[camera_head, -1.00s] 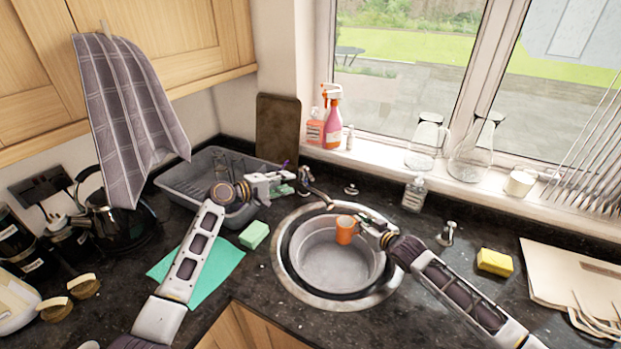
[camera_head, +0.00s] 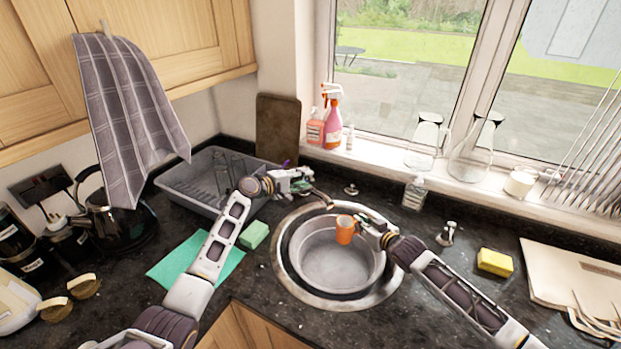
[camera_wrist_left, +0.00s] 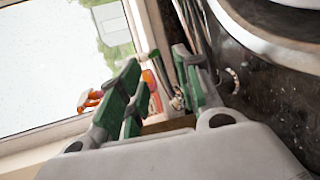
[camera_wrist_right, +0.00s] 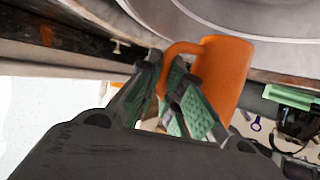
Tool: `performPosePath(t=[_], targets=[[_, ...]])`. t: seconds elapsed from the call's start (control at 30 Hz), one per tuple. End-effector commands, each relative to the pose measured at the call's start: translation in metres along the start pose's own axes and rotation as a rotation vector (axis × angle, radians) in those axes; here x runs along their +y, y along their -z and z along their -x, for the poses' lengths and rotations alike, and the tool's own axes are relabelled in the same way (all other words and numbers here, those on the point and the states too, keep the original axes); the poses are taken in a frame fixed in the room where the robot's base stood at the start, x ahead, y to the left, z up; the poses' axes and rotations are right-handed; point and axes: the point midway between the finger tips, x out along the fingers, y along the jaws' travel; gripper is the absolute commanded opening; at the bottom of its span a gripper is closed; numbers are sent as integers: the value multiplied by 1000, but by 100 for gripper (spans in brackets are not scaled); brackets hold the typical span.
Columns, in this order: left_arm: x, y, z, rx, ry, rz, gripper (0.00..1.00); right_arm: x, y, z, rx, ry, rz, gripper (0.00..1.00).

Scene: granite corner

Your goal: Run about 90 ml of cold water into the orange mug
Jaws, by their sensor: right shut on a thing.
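The orange mug (camera_head: 344,230) is over the round sink basin (camera_head: 338,268), just below the end of the dark tap spout (camera_head: 322,197). My right gripper (camera_head: 366,229) is shut on the mug's handle from the right side; the right wrist view shows the fingers (camera_wrist_right: 174,95) at the handle of the mug (camera_wrist_right: 222,75). The mug's inside is too small to judge for water. My left gripper (camera_head: 306,184) is beside the tap, behind the sink's left rim, and hides the tap's base. In the left wrist view its fingers (camera_wrist_left: 160,90) are apart, with a thin metal part between them.
A small chrome fitting (camera_head: 351,190) stands behind the sink and another (camera_head: 447,233) right of it. A grey dish rack (camera_head: 182,182) and green sponge (camera_head: 254,235) are left. A soap bottle (camera_head: 414,193) and yellow sponge (camera_head: 495,262) are right. Glass jugs (camera_head: 425,145) line the sill.

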Motion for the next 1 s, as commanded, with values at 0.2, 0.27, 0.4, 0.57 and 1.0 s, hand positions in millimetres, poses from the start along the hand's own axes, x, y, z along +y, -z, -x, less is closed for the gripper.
performPosePath(t=[0.2,0.27,0.4,0.57,1.0], targets=[[0,0,-17,0,1,1,34,0,1,0,2,0,0,0],[1,0,-21,0,0,1,34,0,1,0,2,0,0,0],[0,0,-30,0,0,0,34,0,1,0,2,0,0,0],[0,0,-36,-1,0,1,34,0,1,0,2,0,0,0],[0,0,-38,0,1,0,29,0,1,0,2,0,0,0]])
